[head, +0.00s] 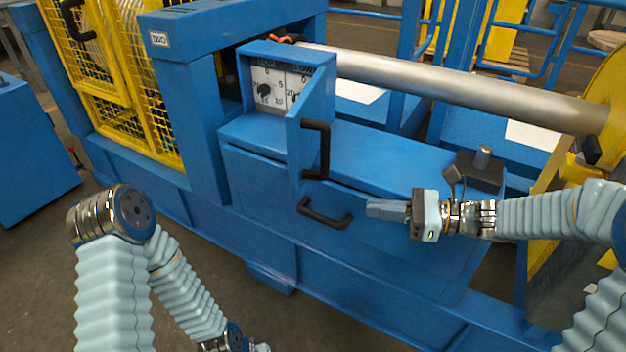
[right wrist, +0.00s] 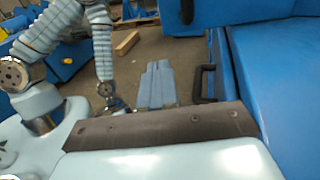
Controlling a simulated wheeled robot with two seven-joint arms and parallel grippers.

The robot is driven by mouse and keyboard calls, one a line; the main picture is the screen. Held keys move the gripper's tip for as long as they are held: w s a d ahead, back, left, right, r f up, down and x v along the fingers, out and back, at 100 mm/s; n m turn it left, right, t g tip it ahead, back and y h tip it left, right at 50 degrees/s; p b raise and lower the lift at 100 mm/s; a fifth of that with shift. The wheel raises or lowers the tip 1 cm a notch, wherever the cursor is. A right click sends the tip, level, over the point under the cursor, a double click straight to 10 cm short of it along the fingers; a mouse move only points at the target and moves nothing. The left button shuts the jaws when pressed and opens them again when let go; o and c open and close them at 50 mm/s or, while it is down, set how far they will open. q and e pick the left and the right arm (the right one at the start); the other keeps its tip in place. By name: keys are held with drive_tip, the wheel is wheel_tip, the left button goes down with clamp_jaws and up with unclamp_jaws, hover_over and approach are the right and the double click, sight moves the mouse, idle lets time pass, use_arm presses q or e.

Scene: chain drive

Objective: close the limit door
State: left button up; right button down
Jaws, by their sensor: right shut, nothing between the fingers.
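The limit door (head: 297,135) is a narrow blue panel with a black bar handle (head: 324,150). It stands open, swung out toward me from a blue box, and the dial face (head: 268,88) behind it is exposed. My right gripper (head: 369,209) is shut and empty, its fingers pointing left. In the head view it appears below and to the right of the door handle, apart from it. Its closed fingers show in the right wrist view (right wrist: 157,85). My left arm reaches down at the lower left, with its gripper out of view.
A lower black handle (head: 324,212) is on the blue front panel just left of my right fingertips; a black handle (right wrist: 204,84) also shows in the right wrist view. A grey shaft (head: 440,80) runs behind. Yellow mesh guards (head: 125,90) stand left.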

wheel_tip(320, 180, up, 2)
drive_tip(key=p, duration=0.1)
approach(297, 184)
drive_tip(key=shift+y, duration=0.4)
drive_tip(key=x, duration=0.6)
drive_tip(key=shift+w+a+f, duration=0.15)
drive_tip(key=shift+a+f, duration=0.2)
drive_tip(key=shift+a, duration=0.15)
